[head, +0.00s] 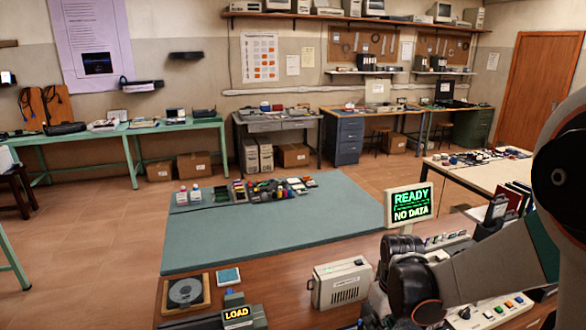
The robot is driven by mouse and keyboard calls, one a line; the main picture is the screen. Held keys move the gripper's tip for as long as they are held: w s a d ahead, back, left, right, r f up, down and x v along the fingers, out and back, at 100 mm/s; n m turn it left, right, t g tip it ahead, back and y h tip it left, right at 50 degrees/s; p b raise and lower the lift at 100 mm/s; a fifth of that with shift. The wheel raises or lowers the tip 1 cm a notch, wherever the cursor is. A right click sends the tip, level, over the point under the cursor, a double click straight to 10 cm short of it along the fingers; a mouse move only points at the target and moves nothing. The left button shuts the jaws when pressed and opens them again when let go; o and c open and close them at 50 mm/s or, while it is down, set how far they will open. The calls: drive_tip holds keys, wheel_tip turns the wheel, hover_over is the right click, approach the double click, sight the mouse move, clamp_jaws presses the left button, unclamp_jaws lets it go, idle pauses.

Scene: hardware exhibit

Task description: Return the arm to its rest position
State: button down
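My arm (490,268) comes in from the right edge, with a large dark round joint near the top right. It reaches left and down over the wooden bench, in front of the lit sign. Its far end (410,284) is black and rounded and hangs over the bench beside the beige box. I cannot make out separate fingertips there, so I cannot tell whether my gripper is open or shut. I see nothing clearly held.
The wooden bench (290,268) holds a beige box (341,283), a "READY NO DATA" sign (409,204), a "LOAD" device (237,316), a round-disc plate (186,292) and a button panel (490,313). The green mat (290,235) is mostly clear, with small items along its far edge.

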drive_tip(key=s+a+r+m+t+b, duration=0.1)
drive_tip(key=s+r+m+t+b, duration=0.2)
drive_tip(key=s+r+t+b, duration=0.3)
drive_tip(key=shift+s+a+r+t, duration=0.4)
drive_tip(key=shift+s+r, duration=2.45)
drive_tip(key=shift+s, duration=1.8)
drive_tip(key=shift+w, duration=0.1)
drive_tip(key=w+f+n+g+p, duration=0.15)
drive_tip(key=w+g+p, duration=0.35)
drive_tip(key=w, duration=0.5)
drive_tip(key=w+f, duration=0.1)
drive_tip(key=f, duration=0.4)
drive_tip(key=w+f+n+g+p, duration=0.1)
drive_tip(key=w+f, duration=0.1)
drive_tip(key=f, duration=0.3)
drive_tip(key=w+f+g, duration=0.1)
drive_tip(key=f, duration=0.4)
drive_tip(key=shift+w+f+n+p, duration=0.1)
drive_tip(key=shift+w+n+p, duration=0.25)
drive_tip(key=shift+w+p, duration=0.05)
drive_tip(key=shift+f+b, duration=0.35)
drive_tip(key=shift+f, duration=0.05)
